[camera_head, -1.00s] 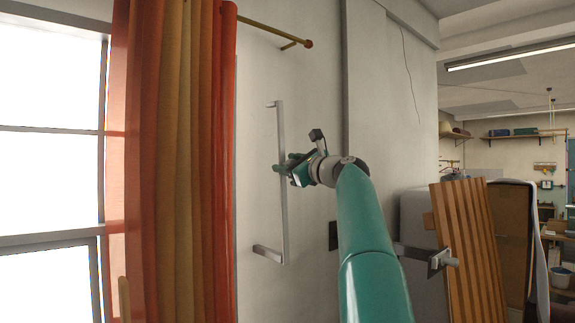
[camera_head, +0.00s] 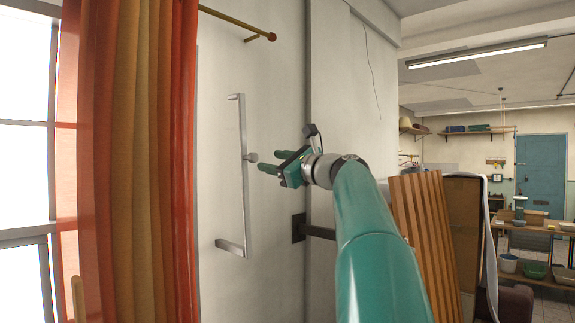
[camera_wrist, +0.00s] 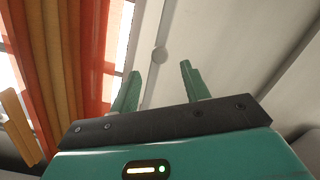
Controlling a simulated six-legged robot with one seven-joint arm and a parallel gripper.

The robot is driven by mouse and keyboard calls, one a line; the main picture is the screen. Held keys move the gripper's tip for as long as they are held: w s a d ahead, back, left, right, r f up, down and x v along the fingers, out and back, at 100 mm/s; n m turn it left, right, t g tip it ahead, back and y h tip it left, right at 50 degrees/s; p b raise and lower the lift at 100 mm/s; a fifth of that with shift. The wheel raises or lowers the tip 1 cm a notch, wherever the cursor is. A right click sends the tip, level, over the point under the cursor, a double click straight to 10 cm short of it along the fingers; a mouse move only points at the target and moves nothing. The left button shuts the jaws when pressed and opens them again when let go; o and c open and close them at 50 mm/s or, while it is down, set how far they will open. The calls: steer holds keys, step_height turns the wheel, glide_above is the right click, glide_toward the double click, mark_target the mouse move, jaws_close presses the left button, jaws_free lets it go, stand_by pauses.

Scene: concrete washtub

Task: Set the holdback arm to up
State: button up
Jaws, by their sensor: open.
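A slim grey metal bar (camera_head: 243,185), which looks like the holdback arm, stands upright against the pale wall, just right of the curtain. My gripper (camera_head: 270,162) is to the right of the bar, near the knob, open and empty. Contact with the knob is not visible.
An orange and yellow curtain (camera_head: 130,160) hangs left of the bar, beside a bright window (camera_head: 25,90). A brass rod (camera_head: 238,22) sticks out above. A dark wall plate (camera_head: 298,228) sits below my gripper. A slatted wooden panel (camera_head: 425,240) stands at the right.

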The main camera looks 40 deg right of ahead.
steer(key=v, duration=0.4)
steer(key=shift+w, duration=0.1)
stand_by(0.5)
